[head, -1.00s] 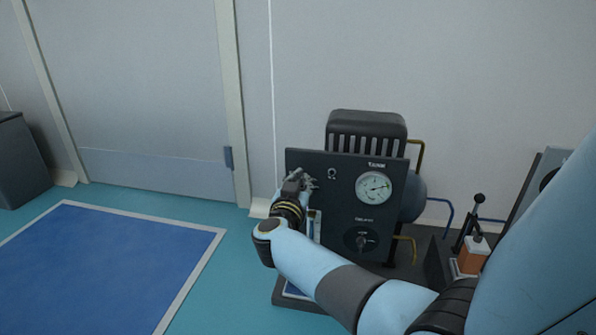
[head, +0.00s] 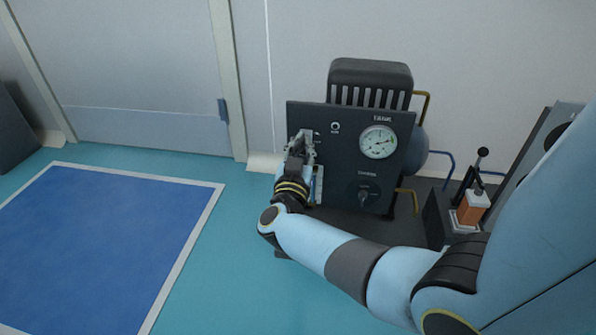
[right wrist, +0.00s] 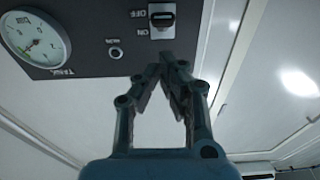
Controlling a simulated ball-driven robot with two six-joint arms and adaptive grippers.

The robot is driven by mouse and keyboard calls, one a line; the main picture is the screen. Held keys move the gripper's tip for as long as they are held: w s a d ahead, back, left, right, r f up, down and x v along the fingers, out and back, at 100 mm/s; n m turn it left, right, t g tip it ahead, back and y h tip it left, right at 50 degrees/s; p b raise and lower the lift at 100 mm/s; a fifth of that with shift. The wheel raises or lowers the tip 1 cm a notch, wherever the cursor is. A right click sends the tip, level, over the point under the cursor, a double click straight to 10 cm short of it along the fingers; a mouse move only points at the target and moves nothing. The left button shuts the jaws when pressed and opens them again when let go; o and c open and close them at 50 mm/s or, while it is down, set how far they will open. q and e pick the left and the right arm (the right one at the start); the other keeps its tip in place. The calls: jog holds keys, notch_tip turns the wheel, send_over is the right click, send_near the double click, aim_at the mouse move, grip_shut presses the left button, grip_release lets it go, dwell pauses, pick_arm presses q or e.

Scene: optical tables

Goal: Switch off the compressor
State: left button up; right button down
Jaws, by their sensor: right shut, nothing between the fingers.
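The compressor has a dark front panel (head: 345,155) below a ribbed black housing (head: 368,80), with a round tank gauge (head: 378,142) and a rotary knob (head: 363,197). In the right wrist view the panel is upside down. It shows the gauge (right wrist: 36,42), a small round fitting (right wrist: 116,52) and a black switch lever (right wrist: 162,18) on a pale plate beside OFF and ON labels. I cannot tell the lever's setting. My right gripper (head: 303,141) is at the panel's left edge, shut and empty. Its fingertips (right wrist: 168,60) appear close to the switch plate; contact is unclear. My left gripper is not in view.
Brass and blue pipes run beside the compressor. A blue floor mat (head: 110,245) and clear teal floor lie to the left. A wall and door (head: 140,80) stand behind.

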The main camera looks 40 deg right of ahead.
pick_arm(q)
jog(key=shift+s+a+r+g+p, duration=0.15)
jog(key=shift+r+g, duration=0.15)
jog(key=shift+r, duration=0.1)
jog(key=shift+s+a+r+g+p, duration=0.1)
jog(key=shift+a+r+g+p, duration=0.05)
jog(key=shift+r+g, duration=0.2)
pick_arm(e)
jog(key=s+a+f, duration=0.5)
jog(key=a, duration=0.1)
jog(key=shift+s, duration=0.1)
